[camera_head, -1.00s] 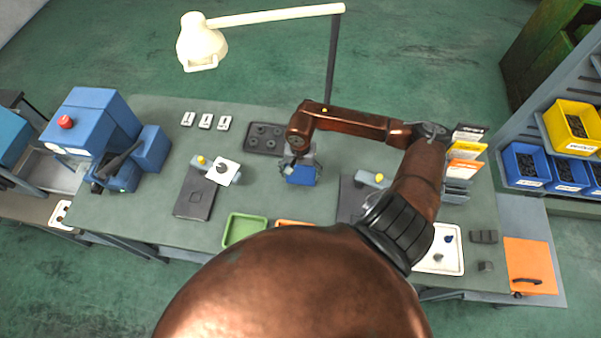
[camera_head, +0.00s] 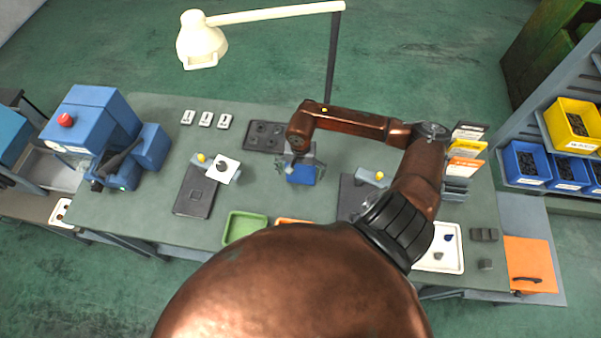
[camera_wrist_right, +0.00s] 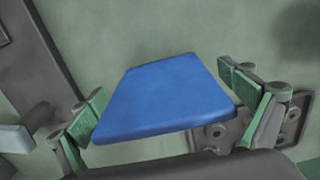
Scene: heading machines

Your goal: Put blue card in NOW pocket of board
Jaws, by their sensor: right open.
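The blue card (camera_head: 302,176) is near the middle of the grey table, below my right gripper (camera_head: 300,164). In the right wrist view the blue card (camera_wrist_right: 165,100) lies between the two green-padded fingers of my right gripper (camera_wrist_right: 163,102), which are apart with gaps on both sides. A rack of black, yellow and orange cards with grey pockets (camera_head: 457,188) stands at the table's right side, partly behind my right arm. It looks like the board; I cannot read which pocket is NOW. My left gripper is out of view.
A dark tray with round recesses (camera_head: 247,144) lies behind and left of the card. A dark plate (camera_head: 195,192), a green tray (camera_head: 242,224) and a white tray (camera_head: 455,262) are on the table. A lamp (camera_head: 202,42) overhangs the back. My arm hides some of the right side.

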